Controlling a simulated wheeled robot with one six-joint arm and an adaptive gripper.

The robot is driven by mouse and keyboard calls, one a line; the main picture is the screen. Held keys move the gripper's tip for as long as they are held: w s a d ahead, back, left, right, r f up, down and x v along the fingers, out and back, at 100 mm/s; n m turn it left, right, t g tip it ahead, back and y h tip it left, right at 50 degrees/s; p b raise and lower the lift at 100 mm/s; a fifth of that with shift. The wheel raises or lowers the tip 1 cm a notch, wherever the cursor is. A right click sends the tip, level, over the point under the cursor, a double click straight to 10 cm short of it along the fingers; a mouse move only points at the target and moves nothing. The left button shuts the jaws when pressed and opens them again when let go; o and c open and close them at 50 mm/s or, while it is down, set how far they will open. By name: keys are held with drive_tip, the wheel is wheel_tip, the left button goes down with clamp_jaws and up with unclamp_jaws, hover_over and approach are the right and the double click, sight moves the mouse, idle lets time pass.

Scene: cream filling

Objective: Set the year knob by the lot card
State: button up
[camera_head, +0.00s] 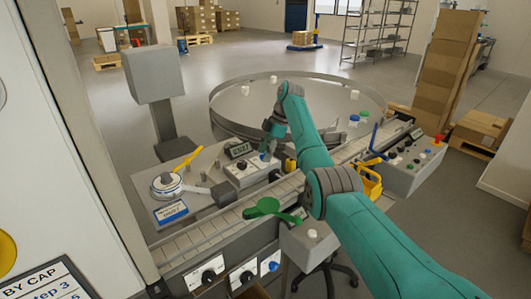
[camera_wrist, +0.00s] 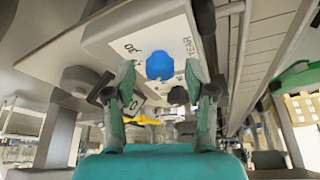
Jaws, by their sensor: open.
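In the head view, the grey control box (camera_head: 251,175) stands beside the conveyor, with a small lit display (camera_head: 240,150) whose digits I cannot read surely. A blue knob (camera_head: 264,157) is on its top. In the wrist view, this blue knob (camera_wrist: 160,66) sits on a pale panel beside the printed word YEAR, with the number 30 also readable. My gripper (camera_head: 268,149) is at the box; in the wrist view its open fingers (camera_wrist: 160,82) are on either side of the knob, with gaps visible. A blue-and-white card (camera_head: 171,212), possibly the lot card, lies left; its text is unreadable.
A scale-like device with a yellow lever (camera_head: 187,162) stands left of the box. The slatted conveyor (camera_head: 205,232) runs along the front, with a green scoop-like piece (camera_head: 268,207) over it. A large round table (camera_head: 235,108) is behind. A button console (camera_head: 408,170) stands right.

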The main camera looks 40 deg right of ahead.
drive_tip(key=v, duration=1.1)
drive_tip(key=shift+r, duration=0.4)
drive_tip(key=shift+d, duration=0.1)
drive_tip(key=shift+s, duration=0.1)
